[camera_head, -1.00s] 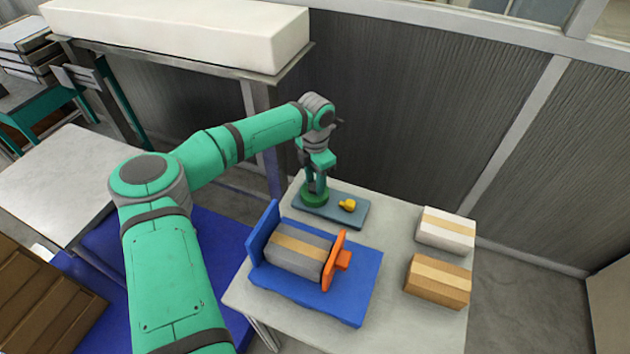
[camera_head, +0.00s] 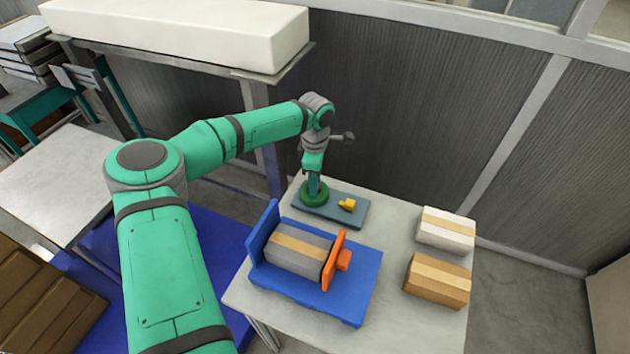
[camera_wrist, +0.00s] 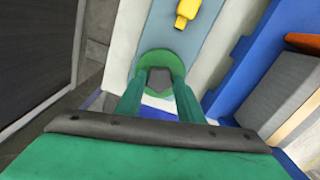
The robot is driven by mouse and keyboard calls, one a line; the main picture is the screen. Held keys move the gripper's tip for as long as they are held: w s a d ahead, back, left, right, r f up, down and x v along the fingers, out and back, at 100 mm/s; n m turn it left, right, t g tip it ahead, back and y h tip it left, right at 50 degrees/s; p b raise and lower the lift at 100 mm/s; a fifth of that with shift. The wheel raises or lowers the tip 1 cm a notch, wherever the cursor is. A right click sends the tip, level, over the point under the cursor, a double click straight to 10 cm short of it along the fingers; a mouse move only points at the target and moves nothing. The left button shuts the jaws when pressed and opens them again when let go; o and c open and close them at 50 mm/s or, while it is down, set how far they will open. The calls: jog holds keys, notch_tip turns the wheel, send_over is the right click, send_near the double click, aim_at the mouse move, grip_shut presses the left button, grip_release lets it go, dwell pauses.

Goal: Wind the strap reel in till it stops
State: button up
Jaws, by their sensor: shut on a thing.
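The strap reel (camera_head: 316,199) is a round green disc on a blue-grey base plate (camera_head: 336,214) at the far left of the table. A yellow piece (camera_head: 347,205) sits on the same plate, to the right of the reel. My gripper (camera_head: 314,188) points down over the reel. In the wrist view my gripper (camera_wrist: 158,85) has its two green fingers on either side of a dark grey knob (camera_wrist: 158,80) at the middle of the green reel (camera_wrist: 160,62), shut on it. The yellow piece (camera_wrist: 187,10) shows at the top there.
A blue cradle (camera_head: 345,305) with an orange end plate (camera_head: 334,260) holds a grey box (camera_head: 292,260) nearby. A white box (camera_head: 445,230) and a brown box (camera_head: 438,280) stand at the right. The table's front right is clear.

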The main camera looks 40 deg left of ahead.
jog(key=shift+a+m, duration=0.1)
jog(key=shift+m, duration=0.2)
jog(key=o, duration=1.1)
jog(key=shift+c, duration=0.2)
notch_tip(320, 180, up, 11)
dwell(0.3)
